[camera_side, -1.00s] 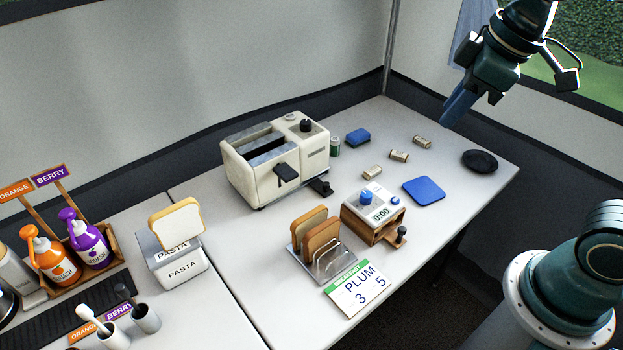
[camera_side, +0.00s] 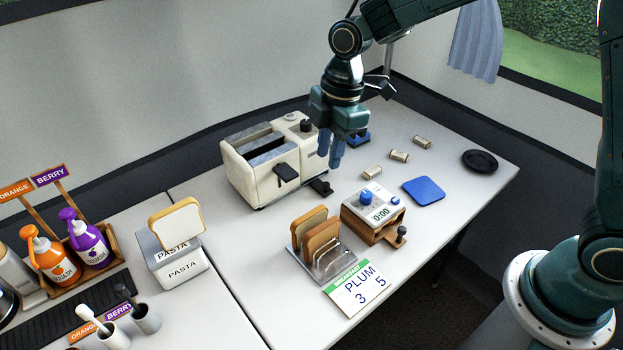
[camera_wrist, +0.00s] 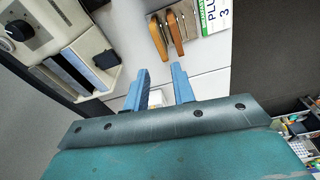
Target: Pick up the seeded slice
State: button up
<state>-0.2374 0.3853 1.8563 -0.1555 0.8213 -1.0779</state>
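Two brown-crusted bread slices stand upright in a wire rack (camera_side: 338,262), a rear slice (camera_side: 308,224) and a front slice (camera_side: 321,238). I cannot tell which is seeded. In the wrist view the two slices (camera_wrist: 158,38) (camera_wrist: 175,33) show edge-on beyond my fingertips. My gripper (camera_side: 330,157) points down, high above the table, in front of the toaster's right end. In the wrist view my gripper (camera_wrist: 161,71) has its blue fingers apart with nothing between them.
The cream toaster (camera_side: 265,165) stands behind the rack. A timer (camera_side: 373,203) on a wooden block and a PLUM 3 5 card (camera_side: 357,289) are close to the rack. A blue mat (camera_side: 424,190), small cans and a black disc (camera_side: 480,161) lie to the right.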

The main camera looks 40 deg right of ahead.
aim_at(310, 214)
jog(key=shift+n+g, duration=0.3)
jog(key=shift+n, duration=0.5)
jog(key=shift+w+a+f, duration=0.25)
jog(key=shift+a+f, duration=0.2)
jog(key=shift+f, duration=1.55)
jog(key=shift+w+a+f, duration=0.2)
jog(key=shift+a+f, duration=0.3)
jog(key=shift+f, duration=1.45)
jog(key=shift+w+a+f, duration=0.25)
jog(key=shift+a+f, duration=0.2)
jog(key=shift+f, duration=1.55)
jog(key=shift+f, duration=0.1)
jog(key=shift+a+f, duration=0.2)
jog(key=shift+f, duration=1.05)
jog(key=shift+a+f, duration=0.2)
jog(key=shift+f, duration=1)
jog(key=shift+f, duration=0.25)
jog(key=c, duration=0.5)
